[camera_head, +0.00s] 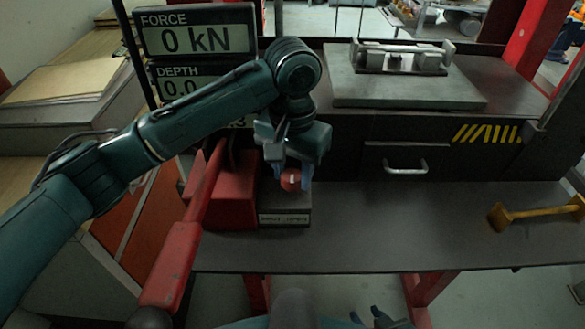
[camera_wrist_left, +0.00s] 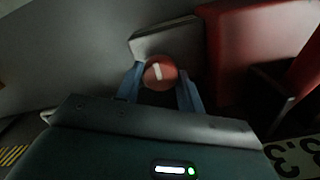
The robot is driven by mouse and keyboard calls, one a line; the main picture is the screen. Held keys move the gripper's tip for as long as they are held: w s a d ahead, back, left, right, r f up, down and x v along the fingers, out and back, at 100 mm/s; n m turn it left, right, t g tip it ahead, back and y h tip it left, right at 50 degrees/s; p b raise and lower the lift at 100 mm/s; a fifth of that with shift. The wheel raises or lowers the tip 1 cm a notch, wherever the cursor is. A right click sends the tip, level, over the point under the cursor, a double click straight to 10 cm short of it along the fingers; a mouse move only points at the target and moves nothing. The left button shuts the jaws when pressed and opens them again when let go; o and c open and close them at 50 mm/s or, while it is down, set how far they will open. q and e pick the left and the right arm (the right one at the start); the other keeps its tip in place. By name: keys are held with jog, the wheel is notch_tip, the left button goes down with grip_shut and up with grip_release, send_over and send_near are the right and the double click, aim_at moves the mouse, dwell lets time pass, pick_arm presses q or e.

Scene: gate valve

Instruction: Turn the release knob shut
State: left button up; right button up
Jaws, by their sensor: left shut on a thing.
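The release knob (camera_head: 290,180) is a small red round knob with a white mark, on a dark box (camera_head: 283,207) with a small label plate. In the head view the mark stands nearly upright. My left gripper (camera_head: 291,174) reaches down to the knob, its blue fingers on either side, shut on it. The left wrist view also shows the knob (camera_wrist_left: 159,73) between the two fingers (camera_wrist_left: 160,84), its white mark slightly tilted. My right gripper (camera_head: 370,317) shows partly at the bottom edge of the head view, fingers apart and empty, away from the knob.
A red lever (camera_head: 185,235) and red pump body (camera_head: 232,200) stand just left of the knob box. Force and depth displays (camera_head: 196,40) are behind; force reads 0 kN. A yellow tool (camera_head: 535,212) lies at right. The bench (camera_head: 400,225) between is clear.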

aim_at(293, 174)
pick_arm(q)
jog(key=o, duration=1)
notch_tip(293, 174, up, 13)
jog(key=shift+r, duration=0.1)
